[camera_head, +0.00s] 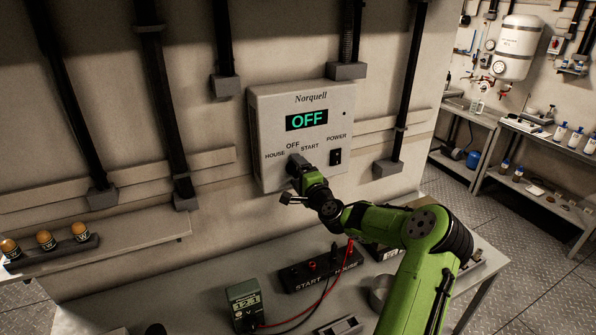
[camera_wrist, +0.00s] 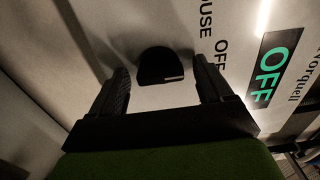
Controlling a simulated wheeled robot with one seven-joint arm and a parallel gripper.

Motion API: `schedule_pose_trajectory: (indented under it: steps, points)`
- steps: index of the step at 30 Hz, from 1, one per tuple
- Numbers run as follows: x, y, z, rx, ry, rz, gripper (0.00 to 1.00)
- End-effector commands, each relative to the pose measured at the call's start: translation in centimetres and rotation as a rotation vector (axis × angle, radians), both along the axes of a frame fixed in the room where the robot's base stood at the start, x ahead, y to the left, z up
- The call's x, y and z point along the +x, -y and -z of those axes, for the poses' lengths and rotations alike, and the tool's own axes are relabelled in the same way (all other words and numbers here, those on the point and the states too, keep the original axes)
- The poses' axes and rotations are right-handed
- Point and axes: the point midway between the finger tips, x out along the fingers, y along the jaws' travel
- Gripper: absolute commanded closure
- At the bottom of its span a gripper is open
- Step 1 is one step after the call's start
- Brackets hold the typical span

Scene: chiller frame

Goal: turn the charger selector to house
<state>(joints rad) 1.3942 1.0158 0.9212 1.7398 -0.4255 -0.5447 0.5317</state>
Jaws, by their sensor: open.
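The charger box (camera_head: 262,135), labelled Norquell, is on the wall with its display (camera_head: 307,120) reading OFF in green. Below it, HOUSE, OFF and START are printed around the selector knob, which is mostly hidden by my gripper (camera_head: 297,170) in the head view. In the wrist view the dark, rounded knob (camera_wrist: 160,64) lies between the tips of my open gripper (camera_wrist: 160,72), with a visible gap on each side. A short pale mark shows on the knob's lower right edge. The HOUSE and OFF labels lie to its right, HOUSE partly cut off.
A black POWER switch (camera_head: 336,157) is right of the selector. The bench below holds a green meter (camera_head: 246,304), a black START/HOUSE terminal block (camera_head: 305,274) and red and black leads. A shelf (camera_head: 130,246) with several orange-brown items is at left.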

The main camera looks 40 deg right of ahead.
Motion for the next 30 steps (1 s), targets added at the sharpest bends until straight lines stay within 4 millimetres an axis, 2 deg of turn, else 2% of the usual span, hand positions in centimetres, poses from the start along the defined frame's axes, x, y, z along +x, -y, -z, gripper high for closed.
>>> schedule_pose_trajectory:
  steps: [5, 6, 15, 17, 23, 30]
  points:
    - [0.01, 0.00, 0.05, 0.000, 0.000, 0.000, 0.21]
    - [0.01, 0.00, 0.06, 0.000, 0.000, 0.000, 0.24]
    - [-0.02, -0.01, 0.07, 0.000, 0.000, -0.001, 0.70]
    - [-0.03, -0.02, 0.07, -0.001, 0.000, -0.001, 0.77]
    - [-0.03, -0.02, 0.16, -0.017, -0.005, -0.001, 0.77]
    - [0.01, -0.05, 0.32, -0.120, -0.032, -0.002, 0.77]
